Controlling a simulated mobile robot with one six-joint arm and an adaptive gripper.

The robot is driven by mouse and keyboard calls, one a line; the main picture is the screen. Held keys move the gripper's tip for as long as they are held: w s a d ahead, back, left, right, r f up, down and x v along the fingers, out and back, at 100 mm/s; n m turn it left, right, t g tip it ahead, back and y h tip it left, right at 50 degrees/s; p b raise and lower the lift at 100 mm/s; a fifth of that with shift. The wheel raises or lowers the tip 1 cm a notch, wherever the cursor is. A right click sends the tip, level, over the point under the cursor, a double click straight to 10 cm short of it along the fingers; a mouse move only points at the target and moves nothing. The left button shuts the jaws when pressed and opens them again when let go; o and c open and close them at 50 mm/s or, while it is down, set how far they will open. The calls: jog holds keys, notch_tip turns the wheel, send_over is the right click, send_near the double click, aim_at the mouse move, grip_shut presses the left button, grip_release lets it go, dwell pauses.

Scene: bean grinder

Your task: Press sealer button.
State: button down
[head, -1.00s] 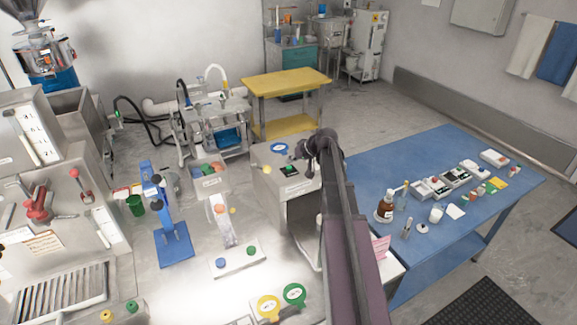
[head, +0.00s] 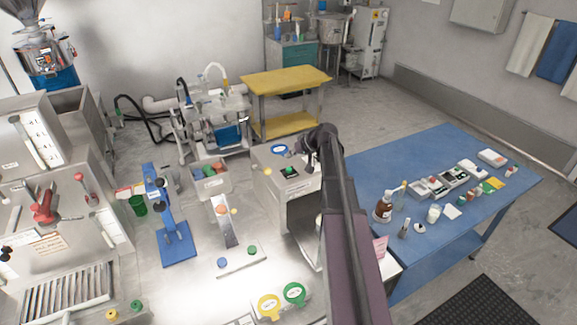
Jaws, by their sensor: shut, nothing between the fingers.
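A metal box-shaped unit (head: 274,187) with an open front stands on the steel bench and may be the sealer. Its top carries a green button (head: 290,171) on a dark plate and a blue oval label (head: 279,149). My gripper (head: 297,151) is above the back of this top, pointing left, and looks closed and empty. It is small and partly hidden by my wrist, so I cannot tell whether it touches the unit. The green button shows clear in front of it.
A blue table (head: 455,178) with bottles and small devices is right of my arm.

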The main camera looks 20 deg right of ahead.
jog(key=shift+r+p, duration=1.2)
jog(key=shift+r, duration=0.25)
